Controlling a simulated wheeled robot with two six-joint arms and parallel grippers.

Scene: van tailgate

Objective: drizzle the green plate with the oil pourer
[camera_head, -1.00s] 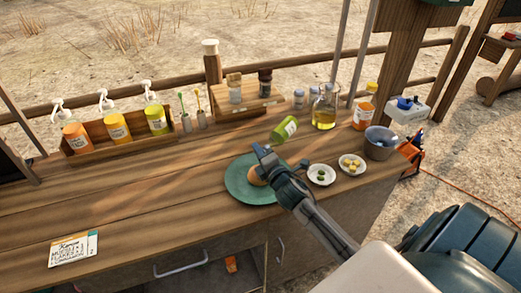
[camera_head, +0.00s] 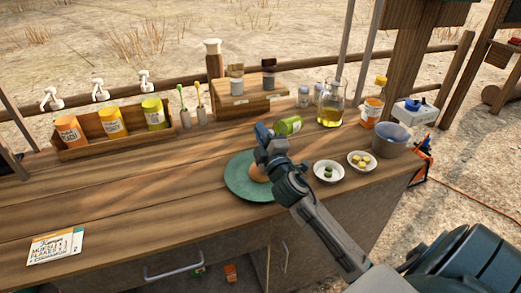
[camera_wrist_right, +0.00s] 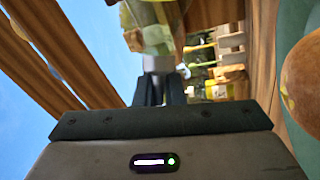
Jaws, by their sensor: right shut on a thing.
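The green plate (camera_head: 238,181) lies on the wooden counter with a round brown item (camera_head: 257,173) on it; both show partly at the right of the right wrist view. My right gripper (camera_head: 265,132) is over the plate's far side. It is shut on what looks like the oil pourer, a green bottle with a pale label (camera_head: 289,125), tilted near horizontal beyond the plate. In the wrist view a greenish, glassy thing (camera_wrist_right: 152,35) shows blurred beyond the fingers. Whether any oil flows cannot be seen. My left gripper is out of view.
Two white bowls (camera_head: 328,180) and a grey pot (camera_head: 388,149) stand right of the plate. A flask of yellow oil (camera_head: 331,114) and a wooden box (camera_head: 240,103) stand behind. A rack of bottles (camera_head: 70,152) is at the left. The front left counter is clear except for a card (camera_head: 55,246).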

